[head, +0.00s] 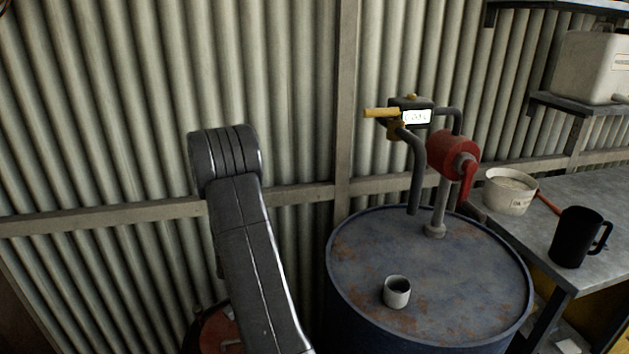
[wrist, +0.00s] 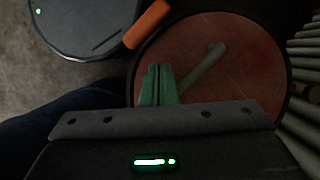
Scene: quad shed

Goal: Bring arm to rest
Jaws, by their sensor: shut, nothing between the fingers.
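My arm rises in front of the corrugated wall in the head view, with its elbow at the upper left; the gripper itself does not show there. In the wrist view my gripper (wrist: 159,84) has its green fingers together and empty. Beyond the fingers is a round reddish lid or drum top (wrist: 225,60) with a grey handle-like bar across it. I cannot tell how far the fingers are above it.
A rusty blue drum (head: 360,250) bears a small cup (head: 397,292) and a hand pump with a red body (head: 452,153). At right, a bench (head: 610,200) holds a white tub (head: 509,192) and a black mug (head: 577,237). A shelf above holds a white container (head: 592,68).

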